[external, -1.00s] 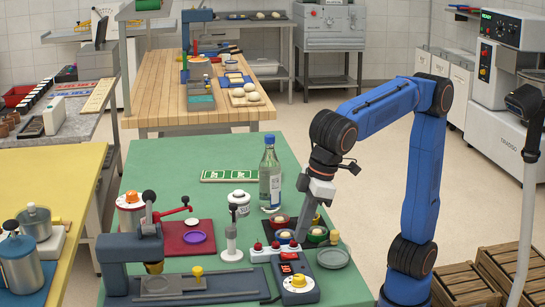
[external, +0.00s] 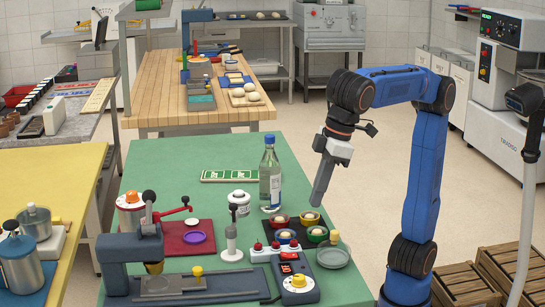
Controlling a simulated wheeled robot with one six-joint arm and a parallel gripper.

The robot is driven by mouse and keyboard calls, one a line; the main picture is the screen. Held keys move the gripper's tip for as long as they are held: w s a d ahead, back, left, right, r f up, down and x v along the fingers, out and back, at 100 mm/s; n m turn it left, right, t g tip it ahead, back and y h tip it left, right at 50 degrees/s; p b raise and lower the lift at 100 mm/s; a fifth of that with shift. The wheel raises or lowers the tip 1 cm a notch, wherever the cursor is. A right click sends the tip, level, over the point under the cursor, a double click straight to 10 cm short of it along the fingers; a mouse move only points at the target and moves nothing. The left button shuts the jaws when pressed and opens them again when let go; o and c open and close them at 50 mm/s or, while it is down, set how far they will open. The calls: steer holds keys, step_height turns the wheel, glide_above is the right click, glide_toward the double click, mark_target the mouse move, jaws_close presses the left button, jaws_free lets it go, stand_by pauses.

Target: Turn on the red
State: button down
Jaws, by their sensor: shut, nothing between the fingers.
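On the green table, a grey strip with several red switches (external: 275,247) lies in front of the small bowls; whether any is on is too small to tell. Beside its right end stands a red and dark unit (external: 295,281) with a small lit display and a white dial with a yellow knob.
Several small coloured bowls (external: 280,221) with pale contents sit behind the strip, near a tall bottle (external: 270,175). A grey dish (external: 333,258) lies at the table's right edge. A lever press (external: 135,250) and a red mat (external: 176,238) are left. A green panel (external: 229,176) lies behind.

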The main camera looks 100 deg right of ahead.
mark_target(286, 254)
steer(key=shift+w+r+t, duration=0.15)
steer(key=shift+w+t, duration=0.35)
steer(key=shift+w, duration=0.3)
steer(key=x, duration=1.4)
steer(key=shift+w+f+g, duration=0.15)
steer(key=shift+f+g, duration=0.15)
steer(key=shift+g, duration=0.2)
